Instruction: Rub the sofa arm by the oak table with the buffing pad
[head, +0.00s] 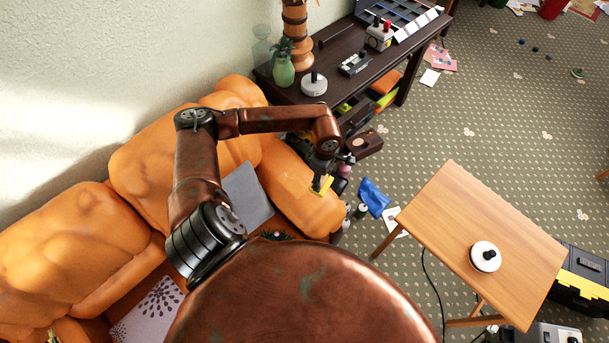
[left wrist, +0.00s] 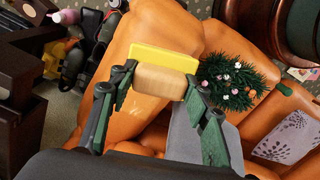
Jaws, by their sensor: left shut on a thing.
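The buffing pad, a wooden block with a yellow face (left wrist: 163,59), is between the fingers of my left gripper (left wrist: 158,95). In the head view its yellow edge (head: 322,186) shows just under my left gripper (head: 321,174), over the right part of the orange sofa arm (head: 295,200). My left gripper is shut on the block. The sofa arm also shows behind the pad in the left wrist view (left wrist: 190,28). Whether the pad touches the upholstery I cannot tell. The light oak table (head: 440,205) stands to the right of this arm. My right gripper is not in view.
A grey cushion (head: 247,194) and a small decorated green plant (left wrist: 235,78) are beside the arm on the seat. A blue bag (head: 374,197) lies on the carpet between arm and oak table.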

